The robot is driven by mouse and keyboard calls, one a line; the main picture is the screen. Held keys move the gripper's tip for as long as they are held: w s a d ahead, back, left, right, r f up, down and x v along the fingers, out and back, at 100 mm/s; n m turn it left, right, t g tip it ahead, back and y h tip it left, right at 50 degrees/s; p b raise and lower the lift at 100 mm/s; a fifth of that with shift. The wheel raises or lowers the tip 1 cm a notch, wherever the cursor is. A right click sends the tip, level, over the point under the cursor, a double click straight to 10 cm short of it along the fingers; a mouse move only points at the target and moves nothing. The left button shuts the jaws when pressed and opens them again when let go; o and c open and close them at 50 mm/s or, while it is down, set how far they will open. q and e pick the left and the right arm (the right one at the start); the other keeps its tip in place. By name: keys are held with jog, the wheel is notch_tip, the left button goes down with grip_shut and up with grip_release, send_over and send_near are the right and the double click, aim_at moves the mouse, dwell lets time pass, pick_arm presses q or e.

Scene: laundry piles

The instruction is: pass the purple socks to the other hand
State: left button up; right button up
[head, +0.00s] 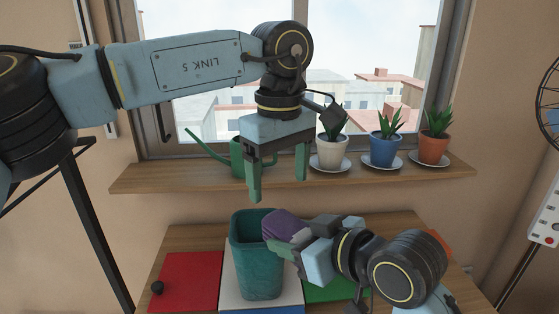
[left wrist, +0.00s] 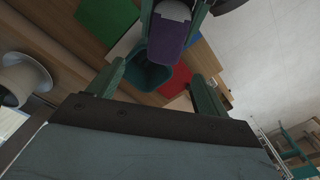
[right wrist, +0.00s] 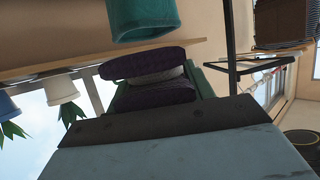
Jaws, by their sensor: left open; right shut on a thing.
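The purple socks (head: 282,227) are a folded purple bundle with a pale layer inside, held beside the teal bin's rim. My right gripper (head: 288,238) is shut on the purple socks. In the right wrist view the purple socks (right wrist: 152,82) fill the space between its fingers. My left gripper (head: 278,190) is open and empty, pointing down above the purple socks and apart from them. In the left wrist view the purple socks (left wrist: 167,42) show beyond and between the open fingers (left wrist: 160,88).
A teal bin (head: 257,283) stands on the table among red (head: 190,280), white, blue and green mats. A windowsill (head: 150,178) behind carries a green watering can (head: 236,155) and potted plants in white (head: 331,152), blue (head: 385,150) and orange pots (head: 433,149).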

aim_at(280, 215)
pick_arm(q)
notch_tip(280, 215, down, 10)
jog(key=shift+r, duration=0.25)
jog(key=c, duration=0.9)
jog(key=shift+c, duration=0.8)
pick_arm(e)
jog(key=o, duration=1.1)
jog(key=shift+c, duration=0.2)
